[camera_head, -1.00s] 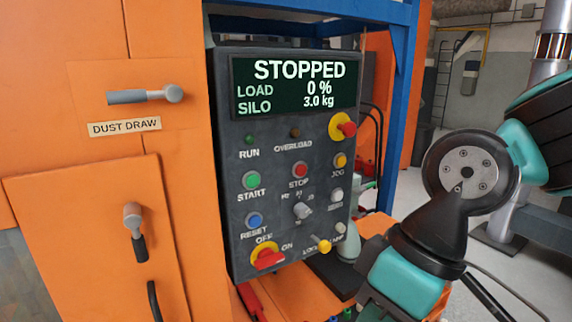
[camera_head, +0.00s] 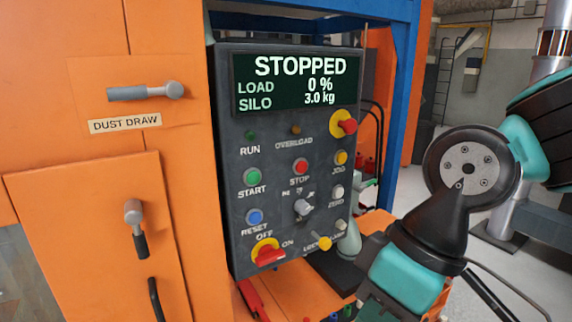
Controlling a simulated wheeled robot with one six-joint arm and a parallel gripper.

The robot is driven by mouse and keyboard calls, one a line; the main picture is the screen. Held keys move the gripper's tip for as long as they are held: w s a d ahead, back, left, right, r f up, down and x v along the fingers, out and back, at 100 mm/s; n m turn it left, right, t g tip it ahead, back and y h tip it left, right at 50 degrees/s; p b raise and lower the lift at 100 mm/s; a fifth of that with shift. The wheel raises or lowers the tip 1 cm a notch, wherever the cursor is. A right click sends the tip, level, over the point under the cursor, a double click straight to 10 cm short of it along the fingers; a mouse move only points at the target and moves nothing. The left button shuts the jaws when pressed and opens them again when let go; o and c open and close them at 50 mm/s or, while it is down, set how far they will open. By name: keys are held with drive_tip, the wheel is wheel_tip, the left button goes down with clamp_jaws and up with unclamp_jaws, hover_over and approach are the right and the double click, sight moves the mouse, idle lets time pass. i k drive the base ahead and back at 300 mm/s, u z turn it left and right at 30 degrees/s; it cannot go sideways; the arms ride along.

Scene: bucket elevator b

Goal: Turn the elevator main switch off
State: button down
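The main switch (camera_head: 268,254) is a red rotary handle on a yellow round plate, low on the left of the dark control panel (camera_head: 240,190). Its handle lies roughly level, with OFF printed above it and ON to its right. The display (camera_head: 298,82) reads STOPPED, load 0 % and silo 3.0 kg. My arm's wrist is at the right, clear of the switch in the picture. My gripper's fingers do not show; the arm runs out of the bottom of the view.
A red and yellow mushroom button (camera_head: 345,124) juts from the panel's upper right. A yellow-tipped knob (camera_head: 323,243) sticks out right of the switch. Orange cabinet doors with grey handles (camera_head: 146,92) stand at the left. A blue frame post (camera_head: 398,120) rises behind the panel.

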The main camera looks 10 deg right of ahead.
sight(267, 254)
drive_tip(key=z, duration=1.85)
drive_tip(key=k, duration=0.4)
drive_tip(key=u, duration=1.3)
